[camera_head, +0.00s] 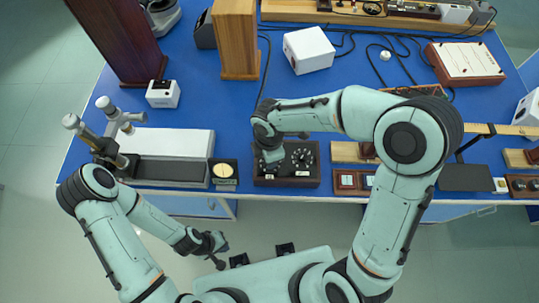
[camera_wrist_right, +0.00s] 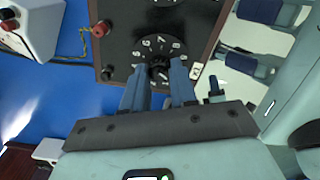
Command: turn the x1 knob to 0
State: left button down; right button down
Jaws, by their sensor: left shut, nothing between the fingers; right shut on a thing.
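The dark knob box (camera_head: 312,172) stands at the front edge of the blue bench, and its dials show numbers around black knobs. In the right wrist view, my right gripper (camera_wrist_right: 160,77) is shut on a black knob (camera_wrist_right: 158,68) in the middle of a numbered dial. Another dial shows at the top edge of that view. In the head view my right wrist covers the left part of the box. My left gripper (camera_head: 219,250) is shut and empty, low in front of the bench, away from the box.
A round compass-like meter (camera_head: 223,171) stands left of the box, and a microscope-like device (camera_head: 115,125) farther left. Wooden blocks (camera_head: 352,152) are to the right. A white box (camera_head: 308,50) and cables lie behind. The blue bench (camera_head: 215,105) is bare behind the meter.

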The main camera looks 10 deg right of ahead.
jog(key=shift+r, duration=0.1)
jog(key=c, duration=0.9)
grip_release()
pick_arm(q)
jog(key=shift+w+r+p, duration=0.8)
jog(key=shift+w+r, duration=0.1)
jog(key=shift+r, duration=0.2)
pick_arm(e)
notch_tip(320, 180, up, 13)
jog(key=shift+r, duration=0.15)
pick_arm(q)
jog(key=shift+s, duration=0.1)
